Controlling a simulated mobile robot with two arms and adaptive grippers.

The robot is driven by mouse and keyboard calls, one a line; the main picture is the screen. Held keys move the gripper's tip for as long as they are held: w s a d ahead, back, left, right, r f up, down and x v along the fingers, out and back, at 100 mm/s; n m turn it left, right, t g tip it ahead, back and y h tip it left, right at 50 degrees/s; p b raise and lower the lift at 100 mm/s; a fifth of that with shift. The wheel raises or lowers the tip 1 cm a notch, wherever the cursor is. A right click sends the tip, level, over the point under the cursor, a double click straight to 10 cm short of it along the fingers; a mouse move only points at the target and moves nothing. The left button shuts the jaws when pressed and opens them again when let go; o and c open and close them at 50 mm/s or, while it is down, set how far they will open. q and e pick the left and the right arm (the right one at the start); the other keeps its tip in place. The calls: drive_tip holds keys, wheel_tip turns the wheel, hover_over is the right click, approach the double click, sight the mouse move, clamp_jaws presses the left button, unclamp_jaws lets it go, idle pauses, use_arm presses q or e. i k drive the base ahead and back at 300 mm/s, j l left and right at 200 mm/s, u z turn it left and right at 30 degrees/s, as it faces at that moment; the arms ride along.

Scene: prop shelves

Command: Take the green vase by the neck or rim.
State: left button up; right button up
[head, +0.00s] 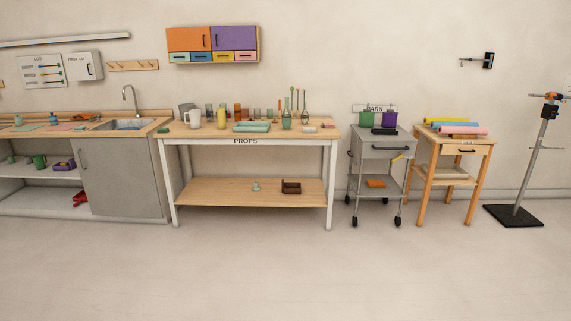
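A small green vase-like vessel (287,122) stands upright towards the right part of the props table top. Thin stems with coloured tips rise behind or out of it; I cannot tell which. A taller narrow-necked vessel (305,117) stands just to its right. A small pale green vessel (255,186) stands on the table's lower shelf. At this distance I cannot tell for sure which one is the green vase. Neither of my grippers shows in the head view.
The props table (245,140) also holds a white jug (188,117), a yellow vessel (221,118), a green tray (252,127) and several cups. A sink counter (125,180) stands left. A grey cart (381,150) and wooden stand (455,148) stand right. The floor in front is clear.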

sight(287, 117)
drive_tip(key=i, duration=2.6)
